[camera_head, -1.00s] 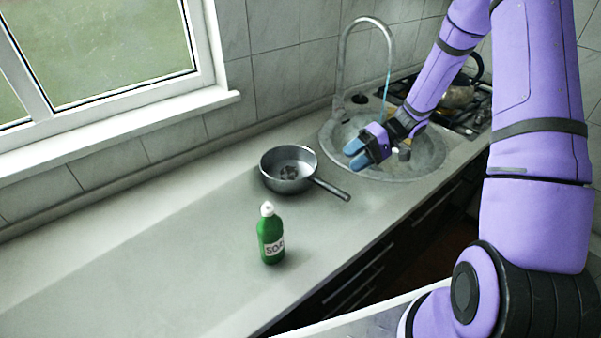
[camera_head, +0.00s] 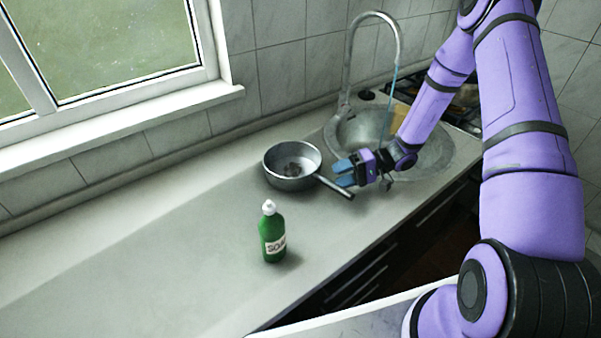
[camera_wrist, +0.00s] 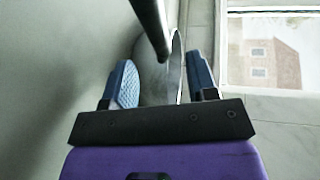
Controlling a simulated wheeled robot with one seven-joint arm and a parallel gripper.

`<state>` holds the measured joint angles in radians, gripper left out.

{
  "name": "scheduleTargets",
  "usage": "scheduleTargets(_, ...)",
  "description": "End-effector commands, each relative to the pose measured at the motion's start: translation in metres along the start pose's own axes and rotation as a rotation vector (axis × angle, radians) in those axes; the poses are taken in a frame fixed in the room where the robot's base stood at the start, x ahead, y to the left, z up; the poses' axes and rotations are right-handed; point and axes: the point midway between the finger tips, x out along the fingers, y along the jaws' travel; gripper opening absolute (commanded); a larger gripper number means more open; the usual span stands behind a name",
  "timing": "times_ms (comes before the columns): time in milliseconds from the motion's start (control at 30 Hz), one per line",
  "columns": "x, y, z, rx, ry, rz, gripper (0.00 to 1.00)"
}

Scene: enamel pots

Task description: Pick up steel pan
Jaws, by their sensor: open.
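The steel pan (camera_head: 291,184) stands upright on the counter, left of the sink, with its dark handle pointing to the lower right. Something small and dark lies in its bowl. My gripper (camera_head: 342,174) is open at the handle, beside the sink rim. In the wrist view my gripper (camera_wrist: 160,85) has its two blue fingers apart. The dark handle (camera_wrist: 150,22) comes in from the top between them, and part of the pan (camera_wrist: 172,80) shows beyond. I cannot tell whether a finger touches the handle.
A green soap bottle (camera_head: 272,234) stands on the counter in front of the pan. The round sink (camera_head: 435,160) with a tall curved tap (camera_head: 348,60) is behind my gripper. The counter (camera_head: 130,265) is clear to the left. A tiled wall and window border the back.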

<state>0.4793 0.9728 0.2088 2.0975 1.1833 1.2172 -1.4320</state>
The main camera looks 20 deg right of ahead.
Motion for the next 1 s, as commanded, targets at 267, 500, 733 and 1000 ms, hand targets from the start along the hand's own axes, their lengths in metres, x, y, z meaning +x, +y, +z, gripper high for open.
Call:
scheduleTargets(267, 0.037, -0.002, 0.004, 0.0, -0.004, -0.001, 0.53)
scheduleTargets(500, 0.05, -0.002, 0.003, -0.001, -0.002, 0.0, 0.53)
scheduleTargets(733, 0.05, -0.002, 0.003, -0.001, -0.001, 0.0, 0.39)
scheduleTargets(1000, 0.05, -0.002, 0.003, -0.001, -0.001, 0.0, 0.0)
